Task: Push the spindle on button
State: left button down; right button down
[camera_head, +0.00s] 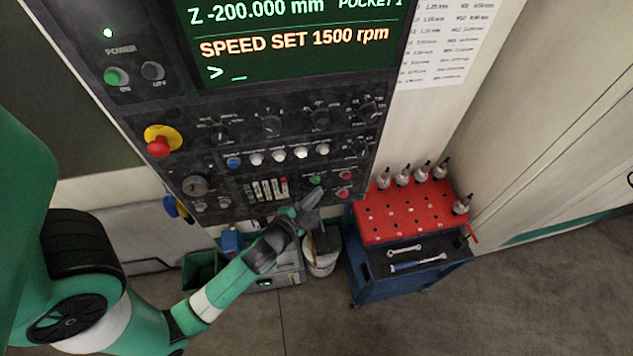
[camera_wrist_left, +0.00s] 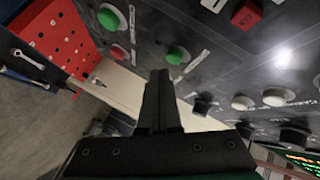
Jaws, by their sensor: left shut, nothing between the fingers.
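The control panel (camera_head: 250,165) carries a green button (camera_head: 316,180) low on its right side, with a red button (camera_head: 347,175) to its right and another red button (camera_head: 343,191) below that. My left gripper (camera_head: 310,198) is shut and empty, just below the green button. In the left wrist view, its closed fingers (camera_wrist_left: 161,78) point at the panel, with a green button (camera_wrist_left: 176,55) just beyond the tips. A second green button (camera_wrist_left: 109,18) is farther up-left. I cannot tell whether the tips touch the panel. The button labels are too small to read.
A red emergency knob (camera_head: 159,146) sticks out at the panel's left. Below the panel stand a bucket (camera_head: 321,262) and a blue cart with a red tool rack (camera_head: 405,212).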

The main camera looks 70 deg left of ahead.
dwell(0.8)
pick_arm(q)
jog(key=shift+a+p, duration=0.45)
